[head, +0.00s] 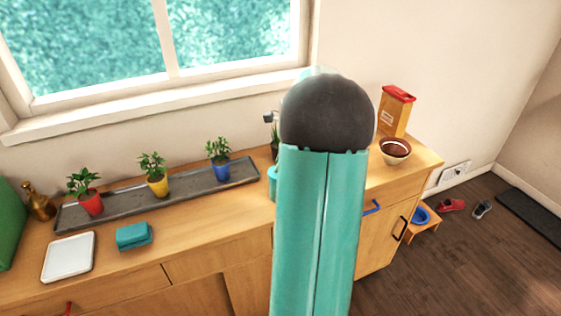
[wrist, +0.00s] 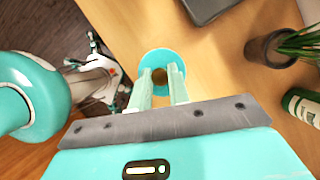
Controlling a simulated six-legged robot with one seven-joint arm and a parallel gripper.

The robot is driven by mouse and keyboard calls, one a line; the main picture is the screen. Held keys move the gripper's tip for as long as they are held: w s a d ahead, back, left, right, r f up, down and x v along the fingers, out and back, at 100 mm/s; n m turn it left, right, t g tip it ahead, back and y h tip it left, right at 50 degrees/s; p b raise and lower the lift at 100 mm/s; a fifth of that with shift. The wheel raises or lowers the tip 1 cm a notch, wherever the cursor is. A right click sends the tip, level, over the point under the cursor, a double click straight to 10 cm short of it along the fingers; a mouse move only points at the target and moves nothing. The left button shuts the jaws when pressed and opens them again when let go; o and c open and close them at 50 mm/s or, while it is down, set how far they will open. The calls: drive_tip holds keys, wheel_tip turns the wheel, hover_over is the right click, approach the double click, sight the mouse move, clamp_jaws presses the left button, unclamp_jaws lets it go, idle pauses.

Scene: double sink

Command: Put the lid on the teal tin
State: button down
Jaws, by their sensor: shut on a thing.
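In the wrist view, a round teal disc with a small brown knob, seemingly the lid (wrist: 160,57), is at my fingertips. My gripper (wrist: 159,80) is shut on the brown knob, and the disc lies just beyond the fingers. The disc hides what is under it, so I cannot tell whether it rests on the tin or hangs above the counter. In the head view, a small teal piece (head: 272,183) shows at the left edge of my arm; it may be the tin or lid. My arm hides the gripper there.
A wooden counter (head: 200,233) carries a grey tray (head: 120,205) with potted plants, a white dish (head: 69,257) and a teal folded cloth (head: 133,236). A dark plant pot (wrist: 268,50) and green bottle (wrist: 303,105) stand right of the gripper.

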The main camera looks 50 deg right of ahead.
drive_tip(key=shift+f, duration=0.1)
idle(0.7)
drive_tip(key=c, duration=0.8)
unclamp_jaws()
drive_tip(key=shift+o, duration=0.2)
drive_tip(key=shift+r, duration=3.5)
clamp_jaws()
drive_tip(key=shift+f, duration=1.7)
drive_tip(key=shift+f, duration=0.35)
